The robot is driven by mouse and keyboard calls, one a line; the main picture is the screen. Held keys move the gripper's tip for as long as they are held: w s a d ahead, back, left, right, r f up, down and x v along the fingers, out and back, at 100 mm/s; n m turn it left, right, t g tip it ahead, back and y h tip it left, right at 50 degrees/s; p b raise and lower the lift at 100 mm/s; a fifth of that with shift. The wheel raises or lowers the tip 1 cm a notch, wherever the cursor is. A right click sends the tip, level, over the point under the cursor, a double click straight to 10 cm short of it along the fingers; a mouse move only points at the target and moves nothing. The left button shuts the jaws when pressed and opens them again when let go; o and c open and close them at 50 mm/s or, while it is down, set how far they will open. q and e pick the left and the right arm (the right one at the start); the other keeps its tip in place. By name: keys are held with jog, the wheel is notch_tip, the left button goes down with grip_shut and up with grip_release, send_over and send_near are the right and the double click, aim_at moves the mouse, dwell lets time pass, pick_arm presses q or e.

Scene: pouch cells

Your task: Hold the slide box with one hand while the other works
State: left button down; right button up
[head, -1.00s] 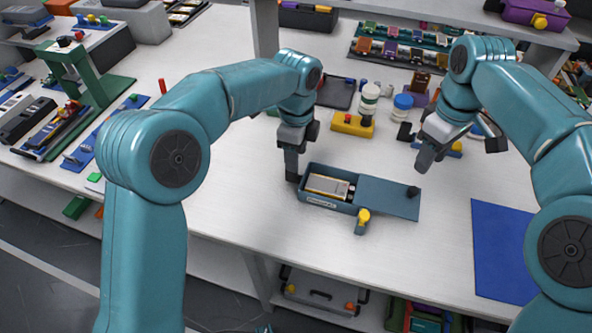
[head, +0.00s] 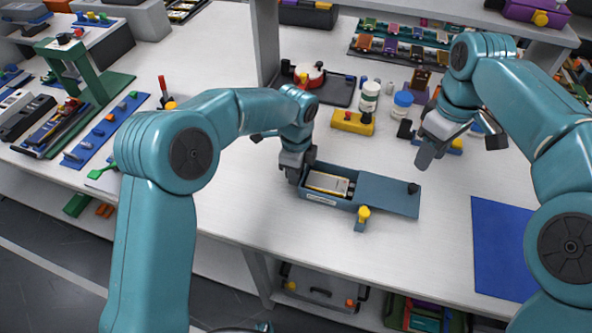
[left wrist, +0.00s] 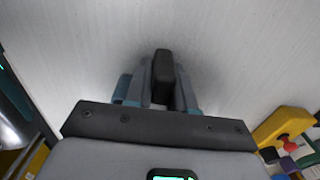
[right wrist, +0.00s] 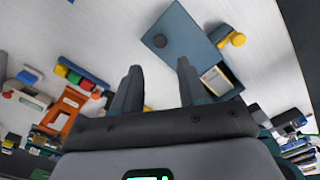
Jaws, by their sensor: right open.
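The teal slide box (head: 320,200) stands on the white bench. Its flat lid (head: 385,193) is drawn out to the right, with a black knob near its end. A silver and gold pouch cell (head: 328,182) shows in the open part. A yellow knob (head: 364,213) sits on a tab at the front. My left gripper (head: 293,175) is at the box's left end. In the left wrist view its fingers (left wrist: 163,85) flank a dark block at that end, apparently closed on it. My right gripper (head: 426,160) is open, empty and above the lid's far side; its fingers (right wrist: 157,90) stand apart.
A blue mat (head: 500,245) lies at the right front edge. Behind the box stand a yellow block (head: 352,123), a white jar (head: 369,97) and a blue-lidded jar (head: 402,103). A dark tray (head: 338,90) lies further back. The bench in front of the box is clear.

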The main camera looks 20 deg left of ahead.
dwell(0.3)
jog(key=c, duration=0.4)
jog(key=shift+w+m, duration=0.1)
jog(key=shift+m, duration=0.2)
grip_shut()
jog(key=d+f+m, duration=0.1)
jog(key=f+m, duration=0.2)
jog(key=d+f+m+t, duration=0.1)
jog(key=f+m, duration=0.2)
jog(key=f, duration=0.1)
jog(key=d+f+m+t, duration=0.1)
jog(key=f+m, duration=0.2)
jog(key=m, duration=0.1)
jog(key=shift+s+d+f, duration=0.2)
jog(key=shift+s+d, duration=0.05)
jog(key=shift+s, duration=0.05)
jog(key=shift+a, duration=0.15)
dwell(1.0)
